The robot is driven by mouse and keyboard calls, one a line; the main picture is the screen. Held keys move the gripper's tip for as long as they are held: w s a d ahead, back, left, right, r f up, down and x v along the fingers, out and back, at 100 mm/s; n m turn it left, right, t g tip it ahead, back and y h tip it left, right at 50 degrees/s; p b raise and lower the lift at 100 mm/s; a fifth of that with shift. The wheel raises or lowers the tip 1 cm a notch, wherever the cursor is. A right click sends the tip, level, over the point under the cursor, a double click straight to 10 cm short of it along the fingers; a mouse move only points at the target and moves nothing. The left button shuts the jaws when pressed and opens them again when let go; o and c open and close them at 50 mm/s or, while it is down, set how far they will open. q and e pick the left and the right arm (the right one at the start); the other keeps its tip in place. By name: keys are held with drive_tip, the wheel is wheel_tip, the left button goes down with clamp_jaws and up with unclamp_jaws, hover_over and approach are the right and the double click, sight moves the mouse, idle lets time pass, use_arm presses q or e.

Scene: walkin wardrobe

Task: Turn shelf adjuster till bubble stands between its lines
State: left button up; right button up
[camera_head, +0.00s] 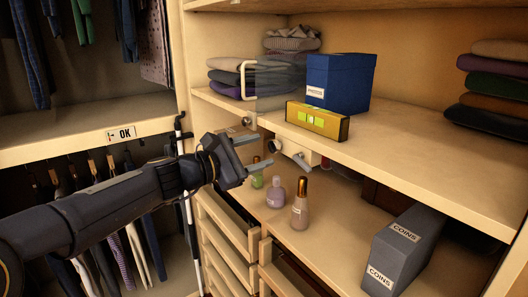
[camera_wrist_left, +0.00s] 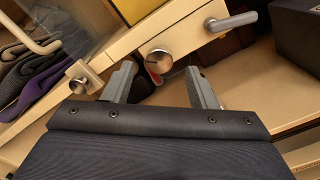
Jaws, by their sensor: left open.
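The shelf adjuster looks to be the round metal knob (camera_head: 275,146) on the shelf's front edge; it also shows in the left wrist view (camera_wrist_left: 159,60). My left gripper (camera_head: 265,150) is open in front of it. In the left wrist view its fingertips (camera_wrist_left: 158,72) stand either side of the knob's lower part; I cannot tell whether they touch it. A yellow spirit level (camera_head: 317,121) lies on the shelf above, with a green vial. A pale bubble shows near the vial's middle, but its lines are too small to judge. My right gripper is out of view.
A grey lever (camera_head: 304,161) sits right of the knob, and a second small knob (camera_head: 247,122) left. Bottles (camera_head: 299,205) stand below. A blue box (camera_head: 340,83), folded clothes (camera_head: 226,78) and a clear panel with a white handle (camera_head: 243,80) are above.

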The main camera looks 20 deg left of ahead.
use_arm(q)
drive_tip(key=v, duration=0.5)
idle(0.3)
drive_tip(key=s+d+f+m+g+y, duration=0.1)
drive_tip(key=s+d+f+m+g, duration=0.15)
drive_tip(key=s+f+m, duration=0.4)
drive_tip(key=s+d+f+m+g+y, duration=0.1)
drive_tip(key=s+d+f+m+g, duration=0.2)
drive_tip(key=s, duration=0.7)
drive_tip(key=s+a+f+m+g+y, duration=0.1)
drive_tip(key=s+f+m+y, duration=0.1)
drive_tip(key=s+f+m, duration=0.3)
drive_tip(key=s+a+f+m+g+y+p, duration=0.1)
drive_tip(key=s+a+f+m+g+y, duration=0.1)
drive_tip(key=s+f, duration=0.5)
drive_tip(key=f+m+y, duration=0.1)
drive_tip(key=f+m, duration=0.1)
drive_tip(key=shift+a+m, duration=0.25)
drive_tip(key=shift+m, duration=0.1)
drive_tip(key=shift+r, duration=0.1)
